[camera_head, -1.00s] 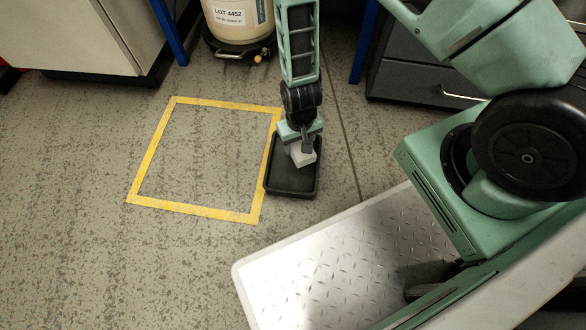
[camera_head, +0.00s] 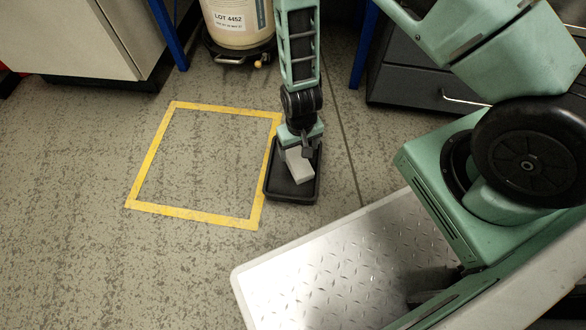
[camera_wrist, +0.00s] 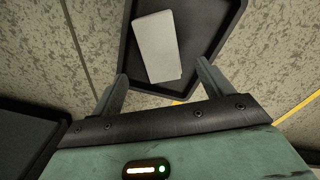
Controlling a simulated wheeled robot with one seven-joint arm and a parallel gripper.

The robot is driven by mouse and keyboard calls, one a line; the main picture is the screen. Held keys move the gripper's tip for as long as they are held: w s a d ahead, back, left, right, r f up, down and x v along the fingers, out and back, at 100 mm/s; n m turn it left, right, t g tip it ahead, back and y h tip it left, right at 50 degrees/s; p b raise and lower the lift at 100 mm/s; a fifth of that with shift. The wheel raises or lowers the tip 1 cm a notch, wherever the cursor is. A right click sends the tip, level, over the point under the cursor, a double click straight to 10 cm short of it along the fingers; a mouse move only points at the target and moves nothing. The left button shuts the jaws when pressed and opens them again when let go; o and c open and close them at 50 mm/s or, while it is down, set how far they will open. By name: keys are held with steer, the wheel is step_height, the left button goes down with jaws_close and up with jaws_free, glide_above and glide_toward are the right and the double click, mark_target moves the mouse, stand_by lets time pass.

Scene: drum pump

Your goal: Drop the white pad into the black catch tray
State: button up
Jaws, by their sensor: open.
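The white pad (camera_head: 299,166) is at the black catch tray (camera_head: 279,188), below my gripper (camera_head: 298,155). In the wrist view the pad (camera_wrist: 157,47) lies within the outline of the tray (camera_wrist: 222,32), tilted a little in the picture. My gripper (camera_wrist: 162,88) is open, its two fingers spread apart. The pad's near end reaches between the fingertips, with a gap on both sides. The head view partly hides the pad's upper end behind my gripper. Whether the pad lies fully flat on the tray floor is hard to tell.
A yellow floor square (camera_head: 190,213) lies left of the tray. A drum (camera_head: 238,18) on a wheeled base stands behind, between blue legs. A metal tread-plate platform (camera_head: 330,262) is in front on the right. The floor inside the square is clear.

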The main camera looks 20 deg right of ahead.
step_height(320, 180, up, 16)
steer(key=p, duration=0.7)
steer(key=shift+p, duration=0.3)
steer(key=s+a+r+n+y+p, duration=0.15)
steer(key=a+r, duration=0.45)
steer(key=r, duration=0.6)
steer(key=s+r+n+p, duration=0.1)
steer(key=s+r+n, duration=0.2)
steer(key=s+r, duration=0.6)
steer(key=s+r+n, duration=0.4)
steer(key=s+r, duration=0.1)
steer(key=r, duration=0.7)
step_height(320, 180, up, 38)
steer(key=p, duration=3.8)
steer(key=shift+a+h, duration=0.15)
steer(key=shift+h, duration=0.3)
steer(key=shift+w+m, duration=0.1)
steer(key=shift+m, duration=0.15)
